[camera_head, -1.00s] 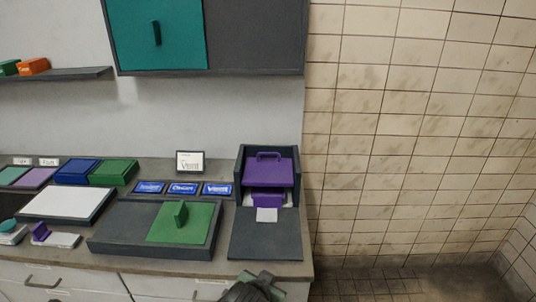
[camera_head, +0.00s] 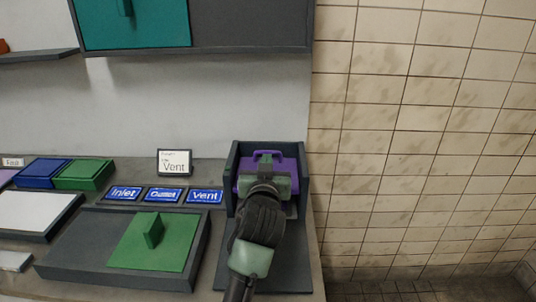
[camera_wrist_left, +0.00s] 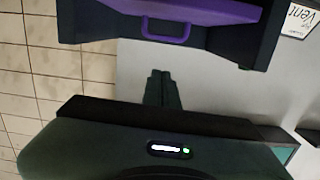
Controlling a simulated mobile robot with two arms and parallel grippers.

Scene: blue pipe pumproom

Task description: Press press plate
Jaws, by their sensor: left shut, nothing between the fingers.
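The purple press plate (camera_head: 250,163) with a loop handle sits in a dark open-front box (camera_head: 232,180) at the right end of the counter. In the left wrist view the plate (camera_wrist_left: 210,12) and its handle are at the top. My left gripper (camera_head: 267,162) is in front of the plate and covers its middle and lower part in the head view. Its fingers (camera_wrist_left: 164,90) are shut and empty, with a gap in the picture between them and the plate. Contact cannot be told from the head view. My right gripper is not in view.
A dark tray (camera_head: 75,250) with a green lid (camera_head: 155,242) lies left of the box. Blue labels, one reading Vent (camera_head: 205,197), and a standing Vent card (camera_head: 174,163) are behind it. A cabinet (camera_head: 250,25) hangs above. A tiled wall is at right.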

